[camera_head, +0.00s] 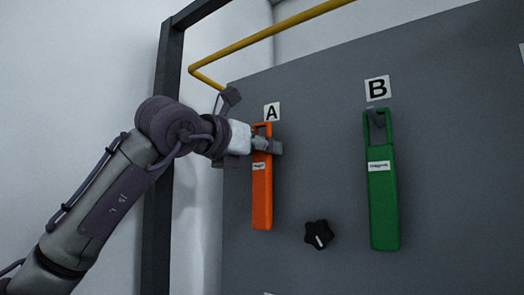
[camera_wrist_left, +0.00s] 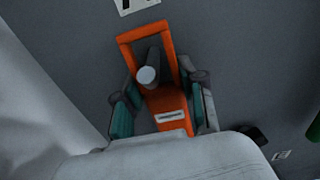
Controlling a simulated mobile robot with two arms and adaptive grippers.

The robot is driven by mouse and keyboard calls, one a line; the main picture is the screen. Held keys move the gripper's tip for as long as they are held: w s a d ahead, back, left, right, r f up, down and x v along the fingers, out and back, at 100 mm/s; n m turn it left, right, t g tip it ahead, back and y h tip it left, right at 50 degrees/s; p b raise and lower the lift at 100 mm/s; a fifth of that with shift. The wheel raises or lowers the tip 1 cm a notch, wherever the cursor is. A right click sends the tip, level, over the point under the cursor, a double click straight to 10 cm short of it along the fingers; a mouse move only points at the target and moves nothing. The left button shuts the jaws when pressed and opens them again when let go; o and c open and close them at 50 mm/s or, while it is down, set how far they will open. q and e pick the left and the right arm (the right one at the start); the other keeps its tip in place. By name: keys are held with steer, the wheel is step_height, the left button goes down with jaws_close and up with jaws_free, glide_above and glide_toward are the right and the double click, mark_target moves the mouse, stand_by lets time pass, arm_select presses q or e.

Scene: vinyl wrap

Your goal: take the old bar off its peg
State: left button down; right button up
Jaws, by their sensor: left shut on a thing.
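An orange bar (camera_head: 262,195) with an open loop at its top hangs upright on the grey panel under the label A (camera_head: 272,112). My left gripper (camera_head: 266,146) is shut on it just below the loop. In the left wrist view the two fingers of my left gripper (camera_wrist_left: 163,112) sit on either side of the orange bar (camera_wrist_left: 148,38). A peg with a pale round end (camera_wrist_left: 147,75) shows inside the loop, so the bar is still around it. My right gripper is not in view.
A black star-shaped knob (camera_head: 318,235) sits on the panel (camera_head: 450,150) between the two bars, lower down. A yellow rail (camera_head: 270,32) runs above the panel. A dark upright post (camera_head: 158,220) stands behind my left arm.

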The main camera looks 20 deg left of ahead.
arm_select(q)
steer(key=shift+s+a+b, duration=0.2)
steer(key=shift+s+b, duration=0.2)
steer(key=shift+s, duration=0.05)
steer(key=b+v, duration=0.4)
steer(key=v, duration=0.8)
stand_by(0.4)
stand_by(0.5)
